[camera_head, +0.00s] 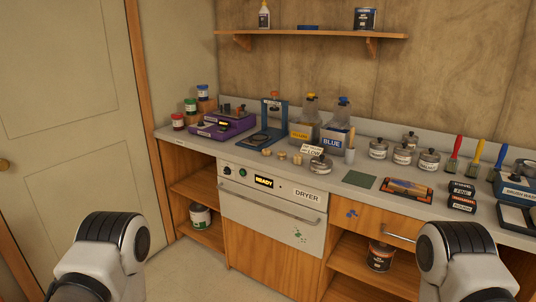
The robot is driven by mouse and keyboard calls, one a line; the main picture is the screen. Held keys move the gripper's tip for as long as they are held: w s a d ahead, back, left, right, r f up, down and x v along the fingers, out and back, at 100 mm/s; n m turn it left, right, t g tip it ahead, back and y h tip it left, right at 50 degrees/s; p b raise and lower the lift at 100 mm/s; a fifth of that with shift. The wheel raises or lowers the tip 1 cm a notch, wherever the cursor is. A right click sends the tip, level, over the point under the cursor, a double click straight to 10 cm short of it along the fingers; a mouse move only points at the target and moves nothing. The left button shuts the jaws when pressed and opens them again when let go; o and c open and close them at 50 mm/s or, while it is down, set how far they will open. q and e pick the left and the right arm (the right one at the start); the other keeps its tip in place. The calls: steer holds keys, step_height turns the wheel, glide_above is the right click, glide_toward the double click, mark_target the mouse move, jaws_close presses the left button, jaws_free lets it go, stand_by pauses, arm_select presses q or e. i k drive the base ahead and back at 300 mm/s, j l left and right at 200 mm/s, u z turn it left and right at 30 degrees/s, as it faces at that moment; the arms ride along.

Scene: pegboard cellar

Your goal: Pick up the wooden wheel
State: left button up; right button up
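Several small tan round pieces stand on the grey counter (345,192), above the dryer front. One is a low disc (267,153), one is another disc (282,156), and one looks taller (297,158). Any of them may be the wooden wheel; they are too small to tell. Nothing visibly touches them. Only rounded white and black links of my two arms show, at the bottom left and bottom right. Neither gripper is in view.
A purple machine (222,123), a blue press (268,122), yellow and blue jugs (304,132) (337,138) and a lidded tin (320,165) surround the pieces. Lidded pots (402,155) and brushes (477,152) stand right. The dryer (270,197) is below; a shelf (310,33) hangs above.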

mark_target(266, 152)
steer(key=i+j+z, duration=0.1)
steer(key=i, duration=0.35)
steer(key=i+j+z, duration=0.1)
steer(key=i, duration=0.4)
